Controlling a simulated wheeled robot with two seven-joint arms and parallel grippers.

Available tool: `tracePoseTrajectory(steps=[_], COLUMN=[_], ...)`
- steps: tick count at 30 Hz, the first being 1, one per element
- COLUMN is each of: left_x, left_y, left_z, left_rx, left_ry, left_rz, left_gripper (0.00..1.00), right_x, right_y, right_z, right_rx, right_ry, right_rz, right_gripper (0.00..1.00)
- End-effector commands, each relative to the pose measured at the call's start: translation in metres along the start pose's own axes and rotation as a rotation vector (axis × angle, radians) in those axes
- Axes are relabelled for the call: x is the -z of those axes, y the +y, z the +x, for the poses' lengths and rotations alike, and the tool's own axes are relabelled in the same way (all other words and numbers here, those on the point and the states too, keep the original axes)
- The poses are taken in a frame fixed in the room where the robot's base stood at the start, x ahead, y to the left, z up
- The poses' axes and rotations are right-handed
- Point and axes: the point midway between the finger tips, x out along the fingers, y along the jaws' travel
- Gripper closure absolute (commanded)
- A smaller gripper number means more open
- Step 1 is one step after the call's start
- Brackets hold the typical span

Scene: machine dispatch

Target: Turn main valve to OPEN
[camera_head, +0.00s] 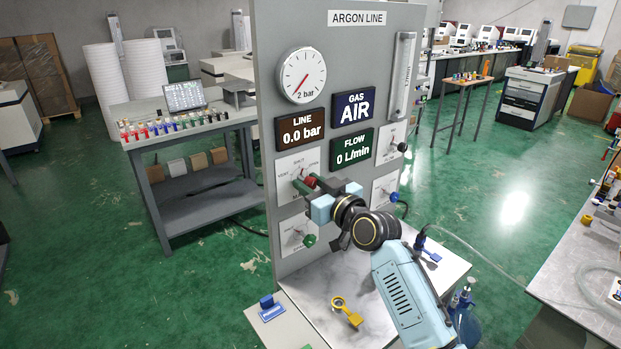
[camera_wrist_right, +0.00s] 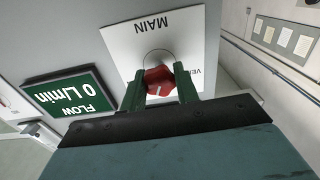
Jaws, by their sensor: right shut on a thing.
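The main valve is a red knob (camera_head: 310,181) on a white plate (camera_head: 288,165) at the left of the grey ARGON LINE panel (camera_head: 290,28). The head view shows VENT, SHUT and OPEN around its dial. My right gripper (camera_head: 306,184) is shut on the knob, its green fingers either side. In the right wrist view the red knob (camera_wrist_right: 159,78) sits between the fingers below an upside-down MAIN label. A pale mark shows on the knob, but which label it points to I cannot tell. My left gripper is not in view.
Displays read LINE 0.0 bar (camera_head: 300,130), GAS AIR (camera_head: 354,107) and FLOW 0 L/min (camera_head: 352,147). A green knob (camera_head: 309,240) is just below my gripper; a black knob (camera_head: 402,147) is at right. A yellow-handled item (camera_head: 346,312) lies on the bench top.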

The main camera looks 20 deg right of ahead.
Motion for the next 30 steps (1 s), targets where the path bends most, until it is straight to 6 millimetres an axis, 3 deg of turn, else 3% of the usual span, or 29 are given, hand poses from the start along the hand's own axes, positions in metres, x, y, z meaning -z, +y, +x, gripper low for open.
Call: tracePoseTrajectory(steps=[15, 30], left_x=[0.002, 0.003], left_y=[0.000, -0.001], left_z=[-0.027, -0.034], left_rx=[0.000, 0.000], left_ry=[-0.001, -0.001], left_rz=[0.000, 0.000], left_gripper=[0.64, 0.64], right_x=[0.001, -0.001], right_y=[0.001, 0.001], right_z=[0.000, 0.000], right_rx=[0.000, -0.001], right_ry=[-0.002, -0.001], right_rz=[0.441, 0.613], right_gripper=[0.92, 0.92])
